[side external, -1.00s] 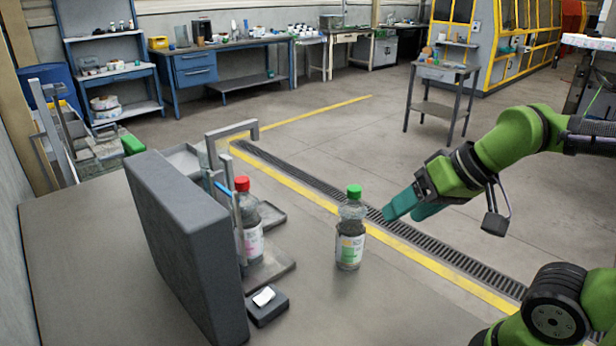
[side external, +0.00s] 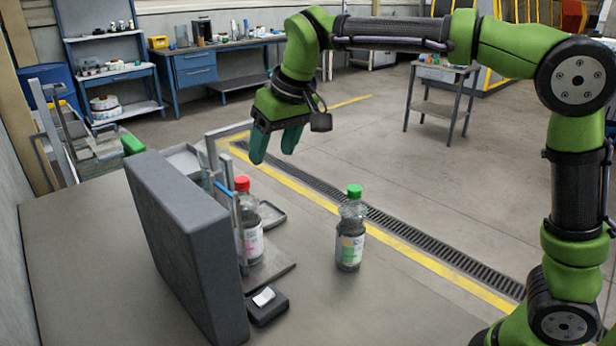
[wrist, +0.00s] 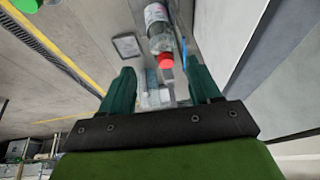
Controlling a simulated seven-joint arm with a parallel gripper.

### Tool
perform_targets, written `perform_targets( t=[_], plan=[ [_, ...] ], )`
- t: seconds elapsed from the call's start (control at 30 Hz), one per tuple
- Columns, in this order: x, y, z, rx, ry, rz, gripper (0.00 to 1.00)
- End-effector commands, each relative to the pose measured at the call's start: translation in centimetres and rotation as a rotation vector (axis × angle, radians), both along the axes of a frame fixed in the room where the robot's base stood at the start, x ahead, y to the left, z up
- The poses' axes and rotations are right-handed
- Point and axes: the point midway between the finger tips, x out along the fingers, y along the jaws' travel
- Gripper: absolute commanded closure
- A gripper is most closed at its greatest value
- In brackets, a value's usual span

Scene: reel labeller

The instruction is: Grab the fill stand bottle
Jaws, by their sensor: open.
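The red-capped clear bottle (side external: 253,240) with a pinkish-white label stands upright in the fill stand (side external: 272,270), a grey frame with a base plate, a post and a blue tube. The frame partly hides its left side. My gripper (side external: 272,157) is open and empty, pointing down, above and slightly right of the red cap, apart from it. In the wrist view the red-capped bottle (wrist: 157,22) shows between and beyond the open fingers (wrist: 160,72).
A green-capped bottle (side external: 351,245) stands free on the table to the right. A tall dark grey panel (side external: 190,250) stands close left of the fill stand. A small black device (side external: 266,308) sits in front. The table's front right is clear.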

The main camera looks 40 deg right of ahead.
Motion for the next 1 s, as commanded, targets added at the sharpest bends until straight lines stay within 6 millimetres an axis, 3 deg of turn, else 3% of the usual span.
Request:
perform_targets(
  t=[0.03, 0.13, 0.33, 0.47, 0.8, 1.0],
  plan=[
    [1.4, 0.8, 0.4, -0.021, -0.002, 0.009, 0.38],
    [3.1, 1.3, 1.5, -0.05, -0.012, 0.006, 0.38],
    [3.6, 0.8, 4.2, -0.07, -0.034, -0.017, 0.38],
    [3.9, 0.8, 2.5, -0.072, -0.016, -0.015, 0.38],
    [6.7, 0.8, -4.3, -0.071, -0.016, -0.015, 0.38],
    [7.7, 0.8, -6.4, -0.069, -0.02, -0.016, 0.38]
  ],
)
